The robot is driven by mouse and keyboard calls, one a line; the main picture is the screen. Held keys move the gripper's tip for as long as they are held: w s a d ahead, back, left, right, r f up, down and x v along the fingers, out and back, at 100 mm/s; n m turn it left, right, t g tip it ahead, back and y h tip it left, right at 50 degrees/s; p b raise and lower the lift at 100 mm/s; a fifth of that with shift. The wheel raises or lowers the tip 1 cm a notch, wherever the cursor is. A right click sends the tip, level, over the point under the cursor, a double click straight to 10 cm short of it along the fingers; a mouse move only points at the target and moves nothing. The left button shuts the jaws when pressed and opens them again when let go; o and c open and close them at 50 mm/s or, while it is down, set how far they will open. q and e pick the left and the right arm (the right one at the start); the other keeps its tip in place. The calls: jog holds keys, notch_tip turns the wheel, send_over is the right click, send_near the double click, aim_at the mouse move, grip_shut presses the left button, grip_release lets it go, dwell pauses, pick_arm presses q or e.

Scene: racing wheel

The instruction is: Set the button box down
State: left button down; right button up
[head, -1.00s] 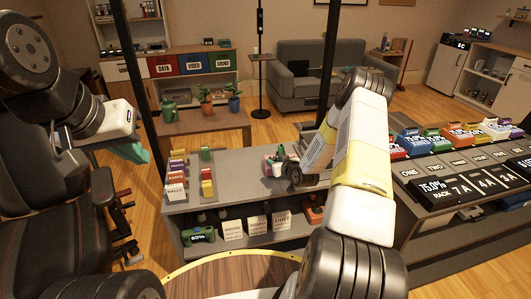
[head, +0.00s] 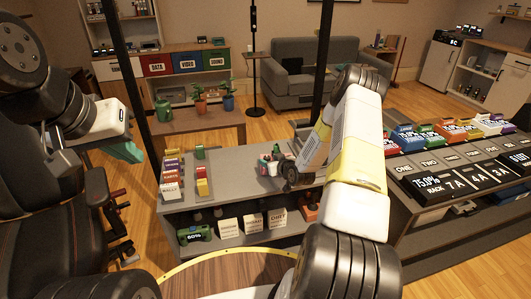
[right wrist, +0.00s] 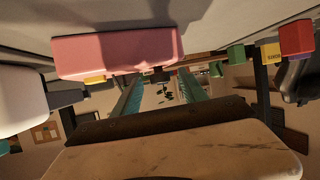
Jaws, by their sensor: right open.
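A pinkish-red block (right wrist: 115,52) shows large in the right wrist view, against the grey shelf top, just beyond the right fingers. It may be the button box, but I cannot tell. In the head view a small red and white item (head: 268,166) sits on the grey shelf top beside my right gripper (head: 287,172), partly hidden by it. In the right wrist view my right gripper (right wrist: 160,92) has its two teal fingers apart, with nothing between them. My left gripper (head: 125,152) hangs at the left over the black chair; its teal fingers are seen edge-on.
The grey shelf (head: 228,190) carries rows of small coloured boxes (head: 171,172) at its left. Its lower level holds a green box (head: 195,234) and white cards (head: 252,222). A black chair (head: 60,220) stands at left; a counter (head: 450,180) with coloured boxes stands at right.

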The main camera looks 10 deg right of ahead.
jog(key=v, duration=1.1)
jog(key=s+a+r+g+h, duration=0.15)
jog(key=s+r, duration=0.25)
jog(key=r, duration=0.8)
jog(key=s+a+r+g+h, duration=0.1)
jog(key=s+r+g, duration=0.15)
jog(key=r, duration=0.85)
jog(key=s+a+r+g, duration=0.1)
jog(key=s+a+r, duration=0.1)
jog(key=s, duration=0.6)
jog(key=s+a+r+m+g+y, duration=0.1)
jog(key=s+a+r, duration=0.1)
jog(key=s+r, duration=0.3)
jog(key=s+a+r+m, duration=0.1)
jog(key=s+a+r, duration=0.2)
jog(key=s, duration=0.8)
jog(key=shift+r+g+y, duration=0.3)
jog(key=shift+g+y, duration=0.05)
jog(key=shift+g, duration=0.05)
jog(key=shift+s, duration=0.1)
